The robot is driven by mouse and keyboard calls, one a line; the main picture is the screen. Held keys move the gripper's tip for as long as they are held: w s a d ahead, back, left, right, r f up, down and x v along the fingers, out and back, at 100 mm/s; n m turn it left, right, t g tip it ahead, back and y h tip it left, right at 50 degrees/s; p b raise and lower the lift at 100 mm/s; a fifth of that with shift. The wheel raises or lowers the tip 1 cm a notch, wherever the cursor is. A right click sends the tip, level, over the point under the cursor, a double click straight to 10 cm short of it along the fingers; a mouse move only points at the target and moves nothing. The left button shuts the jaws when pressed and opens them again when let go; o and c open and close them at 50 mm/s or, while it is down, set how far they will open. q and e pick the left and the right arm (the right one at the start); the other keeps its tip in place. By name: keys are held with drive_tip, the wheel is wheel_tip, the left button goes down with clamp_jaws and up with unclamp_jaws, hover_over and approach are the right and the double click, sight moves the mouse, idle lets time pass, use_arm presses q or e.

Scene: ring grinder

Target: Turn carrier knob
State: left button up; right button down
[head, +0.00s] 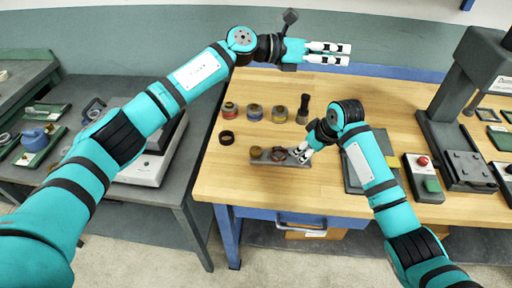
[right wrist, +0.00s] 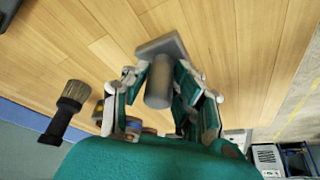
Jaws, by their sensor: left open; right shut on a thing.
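The carrier, a grey bar (head: 282,163), lies on the wooden bench with round parts on top, one brass-coloured and one dark reddish. My right gripper (head: 303,153) is at its right end. In the right wrist view the fingers of my right gripper (right wrist: 163,92) are around a grey cylindrical knob (right wrist: 159,84), with a flat grey plate of the carrier (right wrist: 163,46) beyond it. It is shut on this knob. In the head view the knob is hidden by the fingers. My left gripper (head: 330,54) is open and empty, at the far edge of the bench, away from the carrier.
Three small jars (head: 254,112) and an upright brush (head: 303,109) stand behind the carrier. A box with red and green buttons (head: 423,179) and a dark press (head: 465,130) stand at the right. A grey bench is at the left.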

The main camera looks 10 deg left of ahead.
use_arm(q)
drive_tip(key=s+a+f+m+g+y, duration=0.25)
drive_tip(key=f+y, duration=0.25)
drive_tip(key=f, duration=0.3)
drive_tip(key=g+y, duration=0.2)
drive_tip(key=y, duration=0.9)
approach(256, 150)
drive_tip(key=shift+m, duration=0.25)
drive_tip(key=f, duration=0.9)
drive_tip(key=shift+w+a+f, duration=0.1)
drive_tip(key=shift+w+a, duration=0.1)
